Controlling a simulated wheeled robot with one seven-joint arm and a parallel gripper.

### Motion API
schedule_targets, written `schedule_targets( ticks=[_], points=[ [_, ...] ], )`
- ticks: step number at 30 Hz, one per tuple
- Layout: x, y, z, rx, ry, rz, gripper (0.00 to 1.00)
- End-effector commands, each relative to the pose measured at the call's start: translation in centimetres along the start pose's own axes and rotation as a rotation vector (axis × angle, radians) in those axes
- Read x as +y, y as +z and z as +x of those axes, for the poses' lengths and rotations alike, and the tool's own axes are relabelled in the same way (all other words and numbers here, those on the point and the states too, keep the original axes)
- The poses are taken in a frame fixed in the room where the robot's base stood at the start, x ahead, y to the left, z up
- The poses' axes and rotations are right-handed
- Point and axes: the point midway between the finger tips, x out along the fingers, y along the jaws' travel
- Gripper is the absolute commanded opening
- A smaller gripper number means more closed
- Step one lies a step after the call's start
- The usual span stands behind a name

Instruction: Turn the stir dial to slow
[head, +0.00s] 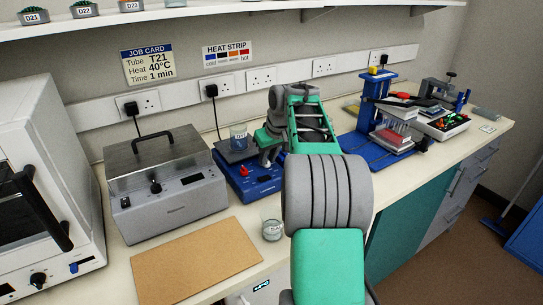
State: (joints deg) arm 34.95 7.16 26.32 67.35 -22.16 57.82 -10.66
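The blue stirrer unit (256,186) stands on the bench in the middle of the head view, with a dark top plate and a labelled glass beaker (238,138) on it. A small red spot (244,170) shows on its front face; I cannot tell whether this is the stir dial, and no dial setting can be read. My arm reaches over the bench from the front. My gripper (268,161) is at the stirrer's right side, just above its front part, and hides some of it. Its fingers are too small to tell open from shut, or whether they touch the unit.
A brown board (195,262) and a small glass jar (272,230) lie in front. A blue press-like stand (376,110) is to the right. A shelf (180,16) runs above.

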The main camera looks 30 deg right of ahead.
Motion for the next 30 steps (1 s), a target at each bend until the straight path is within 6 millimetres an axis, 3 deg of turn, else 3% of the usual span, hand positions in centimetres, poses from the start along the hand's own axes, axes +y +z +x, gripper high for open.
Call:
schedule_targets(
  ticks=[8,14,15,18,30],
  points=[
    [0.0,0.0,0.0,0.000,0.000,0.000,0.00],
    [0.0,0.0,0.0,0.000,0.000,0.000,0.00],
    [2.0,0.0,0.1,0.000,0.002,0.005,0.00],
    [0.7,0.0,-0.1,0.002,0.004,0.006,0.00],
    [0.1,0.1,0.0,0.001,0.057,0.134,0.00]
  ],
)
